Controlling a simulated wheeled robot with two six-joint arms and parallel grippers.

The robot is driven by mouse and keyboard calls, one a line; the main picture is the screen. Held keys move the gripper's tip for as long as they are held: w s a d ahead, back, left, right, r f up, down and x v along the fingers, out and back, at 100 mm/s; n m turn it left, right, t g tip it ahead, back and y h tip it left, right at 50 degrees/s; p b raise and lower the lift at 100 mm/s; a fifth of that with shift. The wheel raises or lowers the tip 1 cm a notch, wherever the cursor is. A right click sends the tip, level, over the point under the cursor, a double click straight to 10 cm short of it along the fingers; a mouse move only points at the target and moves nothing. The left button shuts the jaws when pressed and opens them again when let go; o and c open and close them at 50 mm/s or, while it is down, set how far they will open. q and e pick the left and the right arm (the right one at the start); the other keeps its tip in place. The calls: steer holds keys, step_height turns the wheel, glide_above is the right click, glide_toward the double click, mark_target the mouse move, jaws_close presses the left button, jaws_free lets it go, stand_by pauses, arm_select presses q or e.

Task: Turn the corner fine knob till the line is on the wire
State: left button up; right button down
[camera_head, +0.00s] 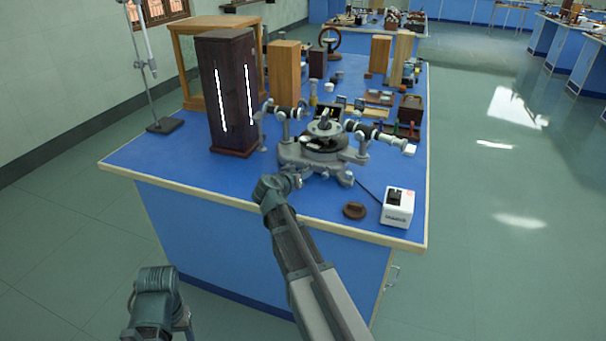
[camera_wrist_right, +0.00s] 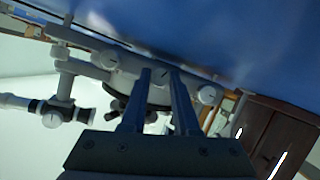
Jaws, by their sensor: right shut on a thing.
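The grey spectrometer (camera_head: 322,150) stands near the front of the blue bench. It also shows in the right wrist view (camera_wrist_right: 128,72), steeply tilted. My right gripper (camera_head: 294,181) is at the near left corner of its base. In the right wrist view the two fingers (camera_wrist_right: 162,78) are close together, shut on a small knob at the base's edge; the fingers hide most of it. The line and the wire are not visible. My left gripper is out of view.
A tall dark lamp box (camera_head: 229,100) with two bright slits stands left of the spectrometer. A white power box (camera_head: 398,208) and a brown disc (camera_head: 355,210) are at the bench's front right. Wooden blocks and small parts crowd behind. The bench's front left is clear.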

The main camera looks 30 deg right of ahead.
steer(key=c, duration=0.7)
jaws_free()
steer(key=shift+o, duration=0.2)
steer(key=p+v, duration=0.4)
steer(key=v, duration=0.8)
steer(key=shift+s+a+r+p, duration=0.1)
steer(key=shift+s+a+p, duration=0.15)
steer(key=shift+p, duration=0.15)
steer(key=shift+s+a+r, duration=0.15)
steer(key=shift+s+a, duration=0.15)
steer(key=shift+a, duration=0.15)
